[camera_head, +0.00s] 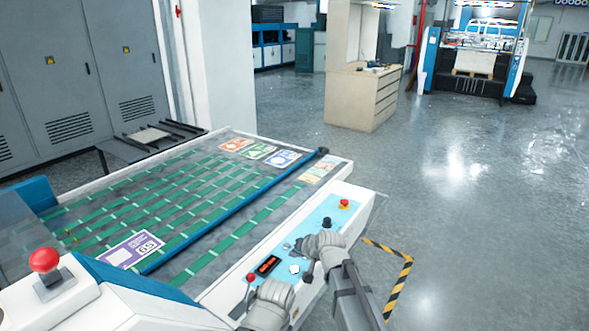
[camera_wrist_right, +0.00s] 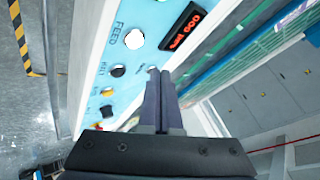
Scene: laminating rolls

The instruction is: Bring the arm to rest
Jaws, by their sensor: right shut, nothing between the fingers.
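My right gripper (camera_head: 308,277) is over the light-blue control panel (camera_head: 313,229) on the machine's near right edge. In the right wrist view its two dark fingers (camera_wrist_right: 160,82) are together with nothing between them, in front of the panel (camera_wrist_right: 103,62). I cannot tell whether the fingertips touch the panel.
The panel has a red-lit display (camera_head: 268,265), a white button (camera_wrist_right: 134,39) and a red emergency knob (camera_head: 344,204). A conveyor bed with green strips (camera_head: 190,205) lies left. A large red button (camera_head: 44,260) stands lower left. Open floor (camera_head: 480,210) lies right.

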